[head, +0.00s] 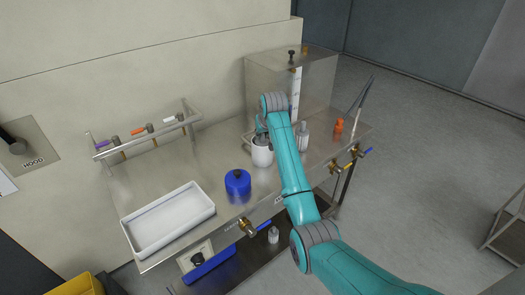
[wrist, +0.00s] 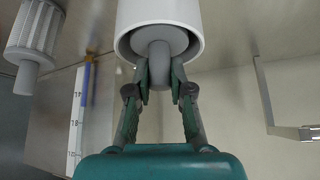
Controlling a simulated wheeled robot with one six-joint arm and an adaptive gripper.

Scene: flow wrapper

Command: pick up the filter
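A white cylinder (head: 262,153) with a grey stem is at my gripper, over the middle of the steel bench. In the wrist view, the white cylinder (wrist: 128,14) fills the top centre, and its rounded grey stem (wrist: 160,62) lies between my fingers. My gripper (wrist: 160,72) appears shut on this stem, one finger against each side. A ribbed, pale grey cylinder (head: 302,136) stands to the right of it, and also shows at the top left of the wrist view (wrist: 35,32). I cannot tell by looks which of the two is called the filter. My arm partly hides the gripper in the head view.
A blue round container (head: 238,184) and a white tray (head: 148,243) are on the bench to the left. An orange item (head: 338,128) is at the right end. A steel tank (head: 265,88) with a scale stands behind. A rail with valves (head: 150,128) is at the back left.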

